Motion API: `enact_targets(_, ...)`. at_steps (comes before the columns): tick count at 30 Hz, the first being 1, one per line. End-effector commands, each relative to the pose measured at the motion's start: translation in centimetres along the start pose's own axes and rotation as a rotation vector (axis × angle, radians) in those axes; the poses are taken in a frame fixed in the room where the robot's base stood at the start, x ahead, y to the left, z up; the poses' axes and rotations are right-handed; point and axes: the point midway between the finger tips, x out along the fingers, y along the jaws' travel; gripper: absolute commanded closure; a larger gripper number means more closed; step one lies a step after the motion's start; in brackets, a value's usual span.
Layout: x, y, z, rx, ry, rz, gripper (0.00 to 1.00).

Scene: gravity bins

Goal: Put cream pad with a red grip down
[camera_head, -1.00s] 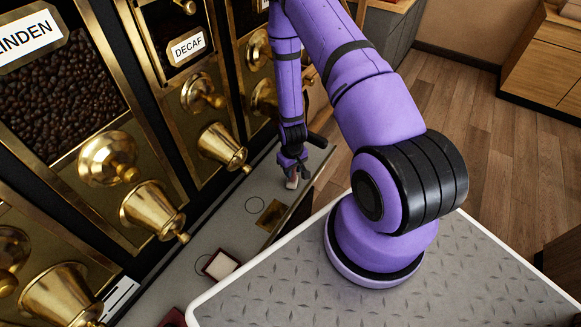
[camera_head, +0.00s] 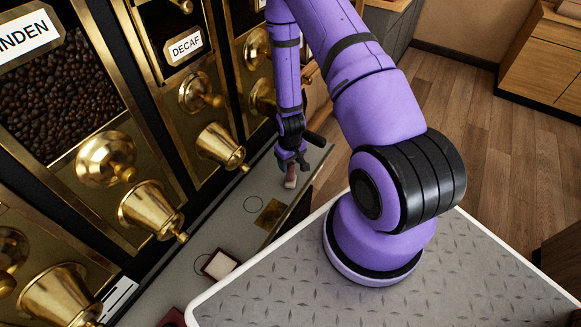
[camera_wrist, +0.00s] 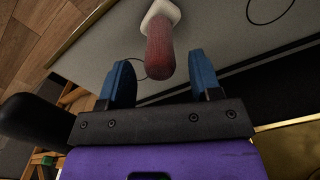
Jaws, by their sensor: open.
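The cream pad with a red grip (camera_head: 290,182) stands on the grey counter, near its right edge, below my gripper. In the wrist view its red grip (camera_wrist: 160,55) points toward me and its cream base lies at the top edge of the picture. My gripper (camera_head: 291,160) is open just above it. In the wrist view the two blue fingertips (camera_wrist: 161,75) are apart, on either side of the near end of the red grip, with a gap to each side.
The grey counter (camera_head: 235,225) has thin dark circles drawn on it and a brass plate (camera_head: 271,213) near its edge. A cream square with a dark red border (camera_head: 219,264) lies nearer. Brass bin spouts (camera_head: 222,146) overhang the counter's left side.

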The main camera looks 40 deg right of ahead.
Motion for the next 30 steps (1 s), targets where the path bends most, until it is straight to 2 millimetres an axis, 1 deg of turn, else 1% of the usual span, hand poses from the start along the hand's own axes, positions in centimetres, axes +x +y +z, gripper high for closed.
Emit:
enact_targets(1, -0.9, 0.0, -0.1, 0.0, 0.003, 0.001, 0.42)
enact_targets(3, -2.1, 0.0, -0.1, 0.0, 0.003, 0.001, 0.42)
enact_targets(12, -6.5, 0.0, 0.0, 0.0, 0.002, 0.0, 0.42)
enact_targets(18, -8.2, 0.0, 0.0, 0.0, 0.001, 0.0, 0.42)
enact_targets(26, -8.8, 0.0, 0.0, 0.0, 0.0, 0.0, 0.42)
enact_targets(28, -9.4, -0.1, -0.3, -0.001, 0.007, 0.001, 0.42)
enact_targets(30, -10.7, -0.2, -0.8, -0.003, 0.017, 0.004, 0.42)
